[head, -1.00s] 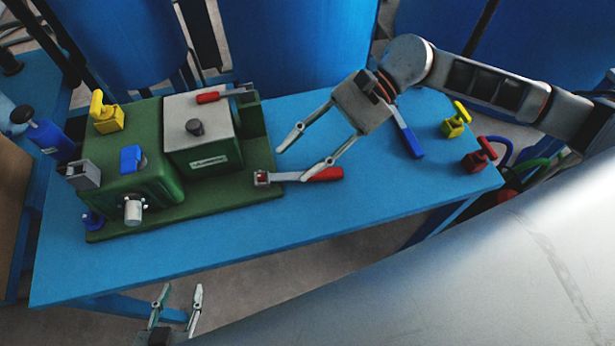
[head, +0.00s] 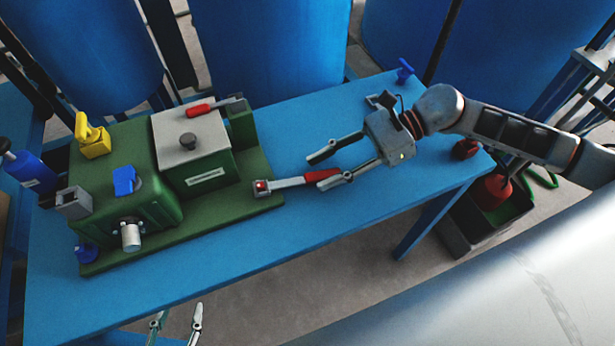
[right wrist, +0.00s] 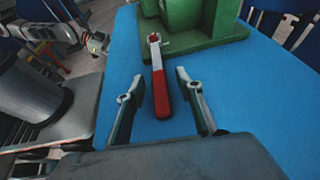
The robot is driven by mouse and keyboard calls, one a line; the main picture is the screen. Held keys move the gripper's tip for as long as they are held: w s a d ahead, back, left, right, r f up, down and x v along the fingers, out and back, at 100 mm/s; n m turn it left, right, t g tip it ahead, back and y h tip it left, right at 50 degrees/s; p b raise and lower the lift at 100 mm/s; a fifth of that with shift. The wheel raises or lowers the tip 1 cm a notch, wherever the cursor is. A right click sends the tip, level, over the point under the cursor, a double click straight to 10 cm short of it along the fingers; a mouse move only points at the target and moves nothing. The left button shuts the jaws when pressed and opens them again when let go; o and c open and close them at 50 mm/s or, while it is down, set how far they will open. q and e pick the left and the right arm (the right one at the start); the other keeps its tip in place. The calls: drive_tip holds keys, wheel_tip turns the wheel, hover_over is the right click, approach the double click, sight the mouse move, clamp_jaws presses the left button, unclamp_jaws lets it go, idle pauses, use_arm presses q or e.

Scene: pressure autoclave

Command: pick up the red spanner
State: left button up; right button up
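The red spanner (head: 322,174) lies on the blue table, its grey head by the green machine base. It also shows in the right wrist view (right wrist: 161,92), running lengthwise between the fingers. My right gripper (head: 316,172) is open, its fingers on either side of the red handle; in the right wrist view (right wrist: 160,77) there are gaps between handle and fingers. I cannot tell its exact height above the table. My left gripper (head: 177,322) is open and empty at the bottom edge, below the table's front edge, its base cut off.
The blue table (head: 215,265) is clear in front.

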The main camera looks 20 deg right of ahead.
sight(309, 177)
drive_tip(key=x, duration=0.4)
drive_tip(key=shift+s+a+r, duration=0.1)
drive_tip(key=shift+s+a, duration=0.05)
drive_tip(key=shift+a, duration=0.1)
use_arm(q)
drive_tip(key=shift+s+f, duration=0.15)
use_arm(e)
clamp_jaws()
use_arm(q)
drive_tip(key=shift+w, duration=0.25)
use_arm(e)
drive_tip(key=shift+r, duration=0.1)
drive_tip(key=shift+r, duration=0.25)
use_arm(q)
drive_tip(key=shift+s+a+p, duration=0.6)
drive_tip(key=shift+s+p, duration=0.1)
drive_tip(key=shift+p, duration=1.05)
use_arm(e)
wheel_tip(309, 177, up, 19)
